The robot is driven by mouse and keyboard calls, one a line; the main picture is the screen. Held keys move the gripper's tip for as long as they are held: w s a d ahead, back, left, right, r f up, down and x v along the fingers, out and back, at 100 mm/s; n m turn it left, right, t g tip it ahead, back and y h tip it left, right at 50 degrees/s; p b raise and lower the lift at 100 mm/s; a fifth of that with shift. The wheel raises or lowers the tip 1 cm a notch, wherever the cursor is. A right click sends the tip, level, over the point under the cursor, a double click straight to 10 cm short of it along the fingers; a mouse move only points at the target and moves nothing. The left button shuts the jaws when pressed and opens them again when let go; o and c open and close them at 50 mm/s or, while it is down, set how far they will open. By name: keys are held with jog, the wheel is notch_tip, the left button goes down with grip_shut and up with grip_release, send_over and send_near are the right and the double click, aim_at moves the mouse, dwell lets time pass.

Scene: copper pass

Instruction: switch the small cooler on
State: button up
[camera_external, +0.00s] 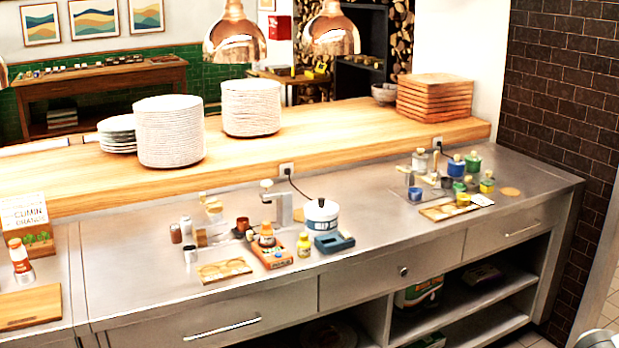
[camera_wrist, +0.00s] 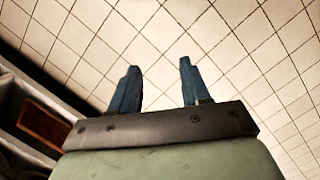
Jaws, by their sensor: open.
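A small white and blue round appliance (camera_external: 321,216), which looks like the small cooler, stands on the steel counter near its middle. A dark cord runs from it to a wall outlet (camera_external: 286,170) behind. A dark blue block-like thing (camera_external: 334,243) sits right in front of it. I cannot make out a switch or its setting. My gripper (camera_wrist: 158,68) is open and empty in the wrist view, with its two blue fingers apart above a tiled floor. The fingers are not in the external view, and the cooler is not in the wrist view.
Bottles and an orange box (camera_external: 272,254) stand close left of the cooler, with a grey stand (camera_external: 280,206) behind. Several jars (camera_external: 472,162) are at right. Bare counter (camera_external: 385,220) lies between. Copper lamps (camera_external: 236,38) hang above the wooden shelf (camera_external: 340,136).

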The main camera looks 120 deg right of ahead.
jog(key=d+r+m+t+h, duration=0.1)
jog(key=d+r, duration=0.3)
jog(key=d, duration=0.4)
jog(key=d+r+m+t, duration=0.1)
jog(key=d+r+m, duration=0.1)
jog(key=d+r, duration=0.45)
jog(key=m+h, duration=0.6)
jog(key=h, duration=0.1)
send_near(348, 237)
jog(key=v, duration=0.2)
notch_tip(348, 237, up, 6)
jog(key=d+m, duration=0.1)
jog(key=d, duration=0.1)
jog(key=d+f, duration=0.1)
jog(key=f, duration=0.3)
jog(key=d+f+y, duration=0.1)
jog(key=f, duration=0.4)
jog(key=d+f+y, duration=0.1)
jog(key=f, duration=0.3)
jog(key=shift+s+d+f+m, duration=0.2)
jog(key=shift+d+f+m, duration=0.05)
jog(key=shift+f+m, duration=0.15)
jog(key=shift+c, duration=0.5)
